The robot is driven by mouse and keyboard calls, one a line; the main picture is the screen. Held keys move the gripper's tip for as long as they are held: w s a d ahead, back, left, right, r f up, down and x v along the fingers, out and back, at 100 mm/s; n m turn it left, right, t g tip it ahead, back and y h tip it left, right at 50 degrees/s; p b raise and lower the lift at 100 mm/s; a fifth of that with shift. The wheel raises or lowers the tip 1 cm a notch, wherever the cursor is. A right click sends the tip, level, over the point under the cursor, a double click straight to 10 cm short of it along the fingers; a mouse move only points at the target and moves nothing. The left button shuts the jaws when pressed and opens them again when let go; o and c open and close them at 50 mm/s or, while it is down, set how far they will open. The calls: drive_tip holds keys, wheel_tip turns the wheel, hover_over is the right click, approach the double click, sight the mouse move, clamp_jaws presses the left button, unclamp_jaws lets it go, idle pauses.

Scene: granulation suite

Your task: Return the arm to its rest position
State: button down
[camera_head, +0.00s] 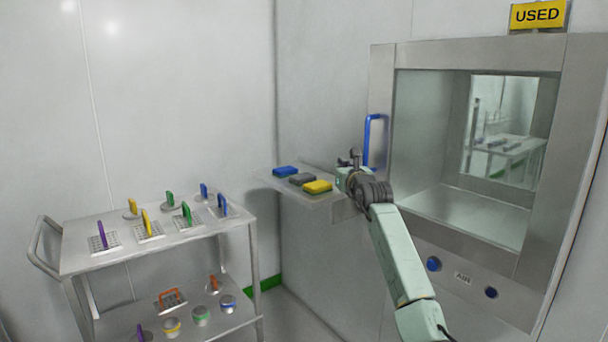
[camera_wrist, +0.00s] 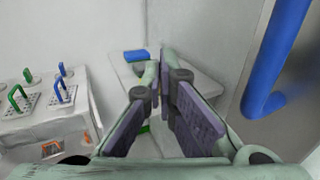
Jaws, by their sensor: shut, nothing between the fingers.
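My arm reaches up from the bottom right of the head view. My gripper (camera_head: 350,160) is in front of the pass-through hatch, near the right end of a small wall shelf. In the wrist view my gripper (camera_wrist: 165,90) shows its two dark padded fingers, shut with nothing held between them. The wall shelf (camera_head: 325,197) carries a blue block (camera_head: 286,171), a grey block (camera_head: 302,179) and a yellow block (camera_head: 317,187).
The hatch's blue handle (camera_head: 372,141) is close beside my gripper; it looms at right in the wrist view (camera_wrist: 272,65). The hatch (camera_head: 460,205) has a yellow USED sign (camera_head: 538,14) above. A steel cart (camera_head: 85,262) at left holds several coloured-handled tools on two shelves.

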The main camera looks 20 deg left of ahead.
drive_tip(key=s+a+b, duration=0.3)
drive_tip(key=s+a, duration=0.2)
drive_tip(key=s, duration=0.3)
drive_tip(key=shift+a, duration=0.25)
